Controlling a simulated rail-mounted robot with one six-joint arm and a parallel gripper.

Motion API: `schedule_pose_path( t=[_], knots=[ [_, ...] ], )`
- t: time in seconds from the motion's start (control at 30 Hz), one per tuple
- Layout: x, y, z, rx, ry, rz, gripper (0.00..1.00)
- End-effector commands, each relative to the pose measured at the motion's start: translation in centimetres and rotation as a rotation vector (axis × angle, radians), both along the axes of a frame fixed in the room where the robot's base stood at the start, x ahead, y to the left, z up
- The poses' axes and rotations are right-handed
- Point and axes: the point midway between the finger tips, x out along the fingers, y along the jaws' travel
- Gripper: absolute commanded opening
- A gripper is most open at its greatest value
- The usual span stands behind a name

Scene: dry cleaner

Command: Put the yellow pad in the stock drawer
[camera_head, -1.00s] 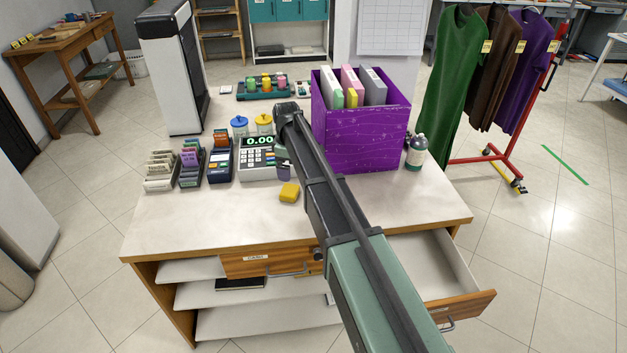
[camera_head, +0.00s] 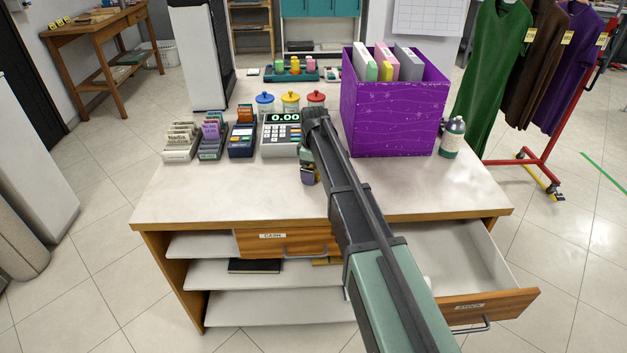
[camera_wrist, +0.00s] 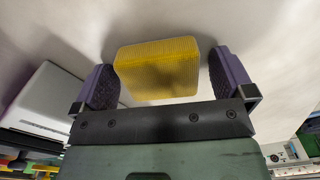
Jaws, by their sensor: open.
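The yellow pad (camera_wrist: 158,70) lies on the counter between my gripper's two purple fingers in the wrist view, with a gap on each side. It is hidden behind my arm in the head view. My gripper (camera_wrist: 164,63) is open and points down at the counter; in the head view its end (camera_head: 309,173) shows low in front of the cash register. The stock drawer (camera_head: 508,300) is pulled open at the counter's right front, its label facing forward. My arm covers its left part; the visible inside looks empty apart from something pale near my arm.
A purple box (camera_head: 392,125) with folders stands right of my gripper, and a bottle (camera_head: 452,137) beside it. The register (camera_head: 282,131), card terminal (camera_head: 243,140) and card racks (camera_head: 180,142) stand left. The cash drawer (camera_head: 285,241) looks shut. The front counter strip is clear.

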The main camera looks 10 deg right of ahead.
Motion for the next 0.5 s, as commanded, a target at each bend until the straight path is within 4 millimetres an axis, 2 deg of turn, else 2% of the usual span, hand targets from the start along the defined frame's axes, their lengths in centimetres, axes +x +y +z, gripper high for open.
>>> schedule_pose_path(
  t=[0.13,0.5],
  knots=[
    [0.0,0.0,0.26,0.0,0.0,0.0,1.0],
    [-0.01,0.01,0.27,0.0,0.0,0.0,0.46]
  ],
)
